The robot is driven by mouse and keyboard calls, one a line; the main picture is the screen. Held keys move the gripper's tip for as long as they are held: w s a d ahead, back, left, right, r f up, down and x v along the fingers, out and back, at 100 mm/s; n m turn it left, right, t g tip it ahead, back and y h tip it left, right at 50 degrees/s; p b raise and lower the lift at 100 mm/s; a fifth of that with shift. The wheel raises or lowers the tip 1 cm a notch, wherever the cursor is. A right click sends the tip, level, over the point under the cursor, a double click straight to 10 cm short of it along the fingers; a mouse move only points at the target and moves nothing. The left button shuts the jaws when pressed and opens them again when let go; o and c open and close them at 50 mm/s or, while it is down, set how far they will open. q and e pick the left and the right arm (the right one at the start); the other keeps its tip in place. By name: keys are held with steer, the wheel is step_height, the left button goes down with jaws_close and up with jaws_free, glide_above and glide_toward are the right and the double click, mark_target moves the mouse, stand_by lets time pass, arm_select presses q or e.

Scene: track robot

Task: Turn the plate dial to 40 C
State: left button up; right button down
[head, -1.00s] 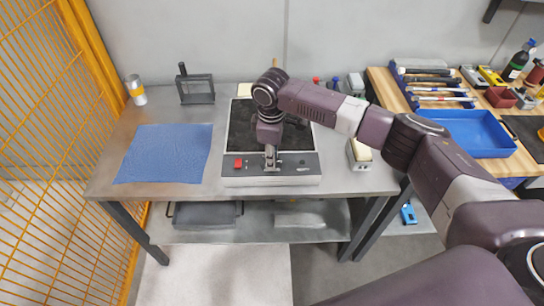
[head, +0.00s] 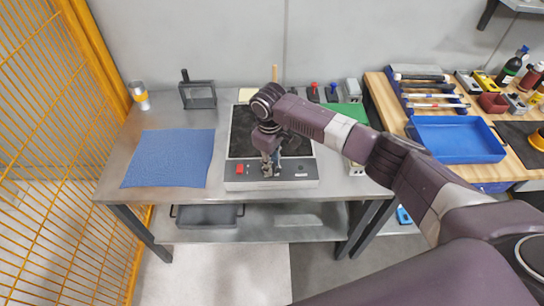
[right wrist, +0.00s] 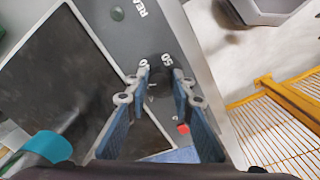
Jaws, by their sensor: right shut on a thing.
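My right gripper (head: 269,170) is at the middle of the panel, shut on the dial. In the right wrist view its fingertips (right wrist: 160,76) stand either side of the dark dial, among printed numbers. The fingers partly hide the dial, and I cannot read its setting. My left gripper is not in view.
A blue mat (head: 170,158) lies left of the plate. A can (head: 140,95) and a black frame stand (head: 198,95) are behind it. A blue tray (head: 457,139) and tools sit on the wooden bench at right. An orange mesh fence (head: 50,150) bounds the left.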

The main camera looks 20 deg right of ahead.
steer(key=m+p, duration=0.4)
steer(key=shift+a+r+m, duration=0.15)
steer(key=shift+r+m, duration=0.05)
steer(key=shift+m, duration=0.1)
steer(key=shift+m+p, duration=0.75)
steer(key=shift+m, duration=0.45)
steer(key=shift+w+f+m+p, duration=0.1)
steer(key=shift+m+p, duration=0.45)
steer(key=shift+m, duration=0.65)
steer(key=c, duration=1.7)
jaws_free()
steer(key=shift+f, duration=0.1)
steer(key=shift+o, duration=0.2)
step_height(320, 180, up, 12)
steer(key=shift+a, duration=0.3)
